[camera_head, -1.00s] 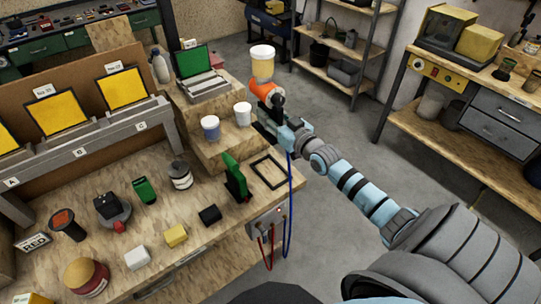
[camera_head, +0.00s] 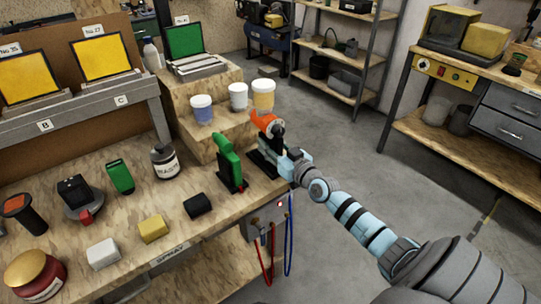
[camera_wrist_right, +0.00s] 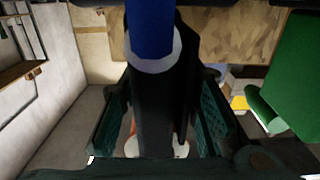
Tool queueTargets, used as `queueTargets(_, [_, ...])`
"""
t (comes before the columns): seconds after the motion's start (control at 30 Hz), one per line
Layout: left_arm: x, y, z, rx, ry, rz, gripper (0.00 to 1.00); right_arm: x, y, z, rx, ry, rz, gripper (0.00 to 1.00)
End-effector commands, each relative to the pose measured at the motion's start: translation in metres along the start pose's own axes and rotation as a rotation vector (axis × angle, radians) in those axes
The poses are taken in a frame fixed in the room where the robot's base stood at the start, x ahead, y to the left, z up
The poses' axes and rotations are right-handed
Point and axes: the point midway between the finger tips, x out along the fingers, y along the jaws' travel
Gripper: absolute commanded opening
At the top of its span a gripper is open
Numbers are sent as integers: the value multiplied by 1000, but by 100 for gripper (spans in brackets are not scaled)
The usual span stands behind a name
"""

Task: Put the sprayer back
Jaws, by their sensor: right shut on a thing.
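The sprayer (camera_head: 266,122) has an orange body and a pale yellow cup with a white lid on top. My right gripper (camera_head: 283,154) is shut on it at the right end of the workbench. In the right wrist view, the fingers (camera_wrist_right: 165,115) stand either side of its dark handle (camera_wrist_right: 155,95), with a blue part and pale ring at the handle's end. The sprayer looks roughly upright. A black frame (camera_head: 262,165) on the bench lies just below and left of it, partly hidden; I cannot tell whether they touch. My left gripper is not in view.
A green tool (camera_head: 228,163) stands close left of the frame. Two cups, one blue-filled (camera_head: 202,109) and one white (camera_head: 238,97), stand on the wooden step behind. A black block (camera_head: 197,206) lies in front. Open floor lies to the right.

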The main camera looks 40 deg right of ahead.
Motion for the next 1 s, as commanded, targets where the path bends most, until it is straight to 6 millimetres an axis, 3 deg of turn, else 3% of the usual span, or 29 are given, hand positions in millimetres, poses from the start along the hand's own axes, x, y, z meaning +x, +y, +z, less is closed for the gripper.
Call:
queueTargets(0.27, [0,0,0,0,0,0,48,0,0,-2,-1,5,0,19])
queueTargets(0.3, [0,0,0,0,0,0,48,0,0,0,-1,1,0,34])
queueTargets(0.4, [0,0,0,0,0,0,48,0,0,-1,-1,1,0,50])
queueTargets(0.77, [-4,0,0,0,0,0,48,-2,0,-3,-1,0,0,50])
queueTargets(0.87, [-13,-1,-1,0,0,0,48,-14,0,-4,-4,-2,1,50])
queueTargets(1.0, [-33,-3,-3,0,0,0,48,-46,0,-7,-4,-5,-2,50])
